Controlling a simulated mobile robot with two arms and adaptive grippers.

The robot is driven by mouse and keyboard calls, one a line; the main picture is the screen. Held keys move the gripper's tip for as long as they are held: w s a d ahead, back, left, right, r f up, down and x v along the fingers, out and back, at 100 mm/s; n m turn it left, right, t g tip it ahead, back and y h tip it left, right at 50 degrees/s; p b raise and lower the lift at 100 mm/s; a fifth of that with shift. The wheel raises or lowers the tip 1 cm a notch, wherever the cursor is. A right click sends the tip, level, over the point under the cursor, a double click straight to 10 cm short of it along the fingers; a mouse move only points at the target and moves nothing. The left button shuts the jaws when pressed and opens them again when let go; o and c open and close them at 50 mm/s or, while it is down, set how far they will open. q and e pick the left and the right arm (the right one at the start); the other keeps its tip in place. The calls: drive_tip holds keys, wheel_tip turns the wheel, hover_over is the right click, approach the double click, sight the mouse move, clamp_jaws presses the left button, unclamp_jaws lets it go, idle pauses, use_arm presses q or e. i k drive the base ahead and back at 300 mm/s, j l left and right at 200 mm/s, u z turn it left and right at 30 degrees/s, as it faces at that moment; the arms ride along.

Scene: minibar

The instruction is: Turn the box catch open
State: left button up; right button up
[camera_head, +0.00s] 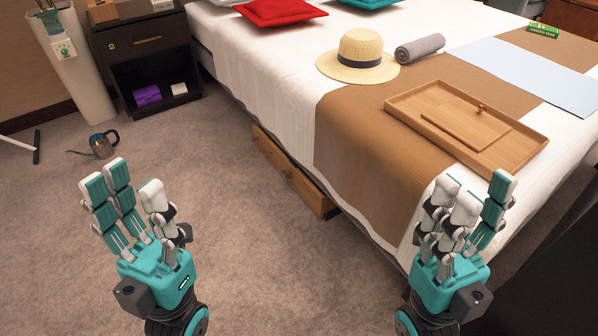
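A shallow wooden box or tray (520,150) lies on the brown runner on the bed, with a raised flat panel (466,124) inside it. A small brass-coloured knob (481,107) stands near the panel's far edge; I cannot tell whether this is the catch or how it is turned. My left gripper (128,190) is open and empty above the carpet, well to the left of the bed. My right gripper (473,200) is open and empty, just in front of the box's near side in the picture. It is apart from the knob.
A straw hat (360,57), a rolled grey towel (420,46) and a light blue mat (530,70) lie on the bed. A wooden drawer (290,172) sticks out under it. A kettle (102,144) stands on the floor beside a dark nightstand (145,42). The carpet between is clear.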

sight(287, 176)
drive_tip(key=i+j+z, duration=0.2)
drive_tip(key=j+z, duration=0.25)
drive_tip(key=i+j+z, duration=0.15)
drive_tip(key=j+z, duration=0.15)
drive_tip(key=z, duration=0.15)
drive_tip(key=i+j+z, duration=0.25)
drive_tip(key=j, duration=1.15)
drive_tip(key=j+z, duration=0.25)
drive_tip(key=j, duration=2)
drive_tip(key=i+j, duration=0.1)
drive_tip(key=j, duration=0.75)
